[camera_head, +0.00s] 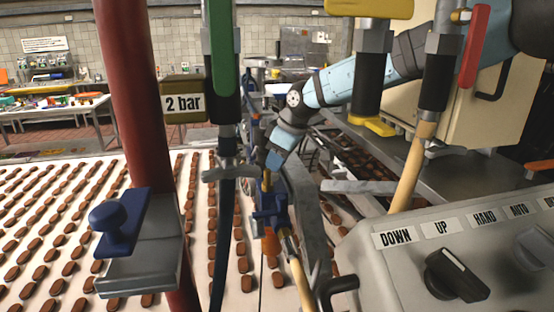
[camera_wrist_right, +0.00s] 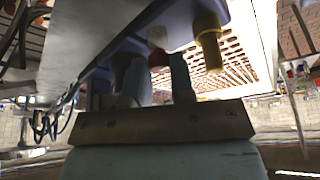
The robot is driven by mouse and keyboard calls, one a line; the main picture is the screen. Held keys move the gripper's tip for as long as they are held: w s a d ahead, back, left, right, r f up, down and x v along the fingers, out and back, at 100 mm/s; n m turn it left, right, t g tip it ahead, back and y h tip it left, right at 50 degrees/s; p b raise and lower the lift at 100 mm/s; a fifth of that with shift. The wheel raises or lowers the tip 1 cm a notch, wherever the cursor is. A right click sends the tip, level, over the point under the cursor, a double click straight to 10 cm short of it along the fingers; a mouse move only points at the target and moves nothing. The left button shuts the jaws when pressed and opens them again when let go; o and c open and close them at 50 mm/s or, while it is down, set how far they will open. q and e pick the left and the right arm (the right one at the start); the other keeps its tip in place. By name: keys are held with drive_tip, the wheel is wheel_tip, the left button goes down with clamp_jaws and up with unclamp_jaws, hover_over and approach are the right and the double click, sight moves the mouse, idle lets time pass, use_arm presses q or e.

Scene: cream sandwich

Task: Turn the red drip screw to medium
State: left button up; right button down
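My right gripper (camera_head: 275,160) reaches in from the upper right in the head view, pointing down at a blue fitting (camera_head: 268,205) on the pipework. In the right wrist view, the two fingers of this gripper (camera_wrist_right: 157,72) stand apart. A small red part (camera_wrist_right: 158,57), probably the red drip screw, shows between their tips. I cannot tell whether the fingers touch it. In the head view the gripper covers this spot, and the setting of the screw cannot be read. An orange-red piece (camera_head: 270,243) shows below the blue fitting. My left gripper is not in view.
A brass cylinder (camera_wrist_right: 208,45) is close to the right finger in the wrist view. Hoses, a green lever (camera_head: 224,45), a red lever (camera_head: 474,45) and a red column (camera_head: 140,100) crowd the front. A control box (camera_head: 400,265) stands at the lower right.

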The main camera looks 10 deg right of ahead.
drive_tip(key=shift+f+n, duration=0.1)
drive_tip(key=shift+n, duration=0.4)
drive_tip(key=shift+w+d+n+g, duration=0.1)
drive_tip(key=shift+n+g, duration=0.4)
drive_tip(key=shift+n, duration=0.6)
drive_tip(key=c, duration=1)
unclamp_jaws()
drive_tip(key=shift+o, duration=0.2)
